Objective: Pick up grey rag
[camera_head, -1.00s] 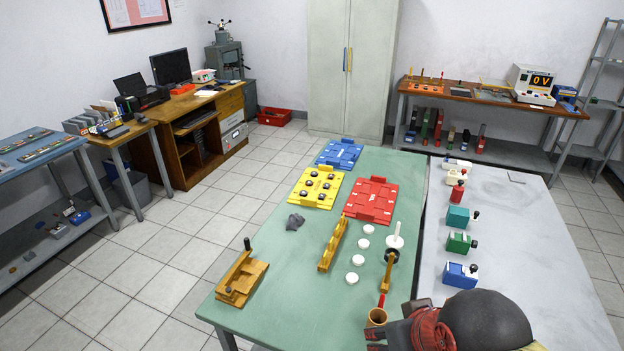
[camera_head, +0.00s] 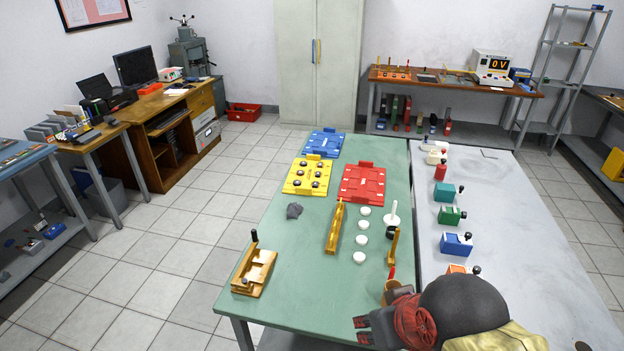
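The grey rag (camera_head: 294,211) lies crumpled on the green table (camera_head: 300,290), near its left edge and just below the yellow plate. It is small and dark grey in the head view, with nothing on it. My gripper (camera_head: 364,328) shows as a dark shape low in the picture, over the near part of the table. It is well to the right of the rag and nearer to me, apart from it. My arm hides part of it, and its opening is unclear.
A yellow plate with black knobs (camera_head: 309,175), a red plate (camera_head: 362,184) and a blue plate (camera_head: 325,143) lie beyond the rag. A wooden bar (camera_head: 335,229) and several white discs stand to its right. A wooden fixture (camera_head: 254,270) is nearer. Table around the rag is clear.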

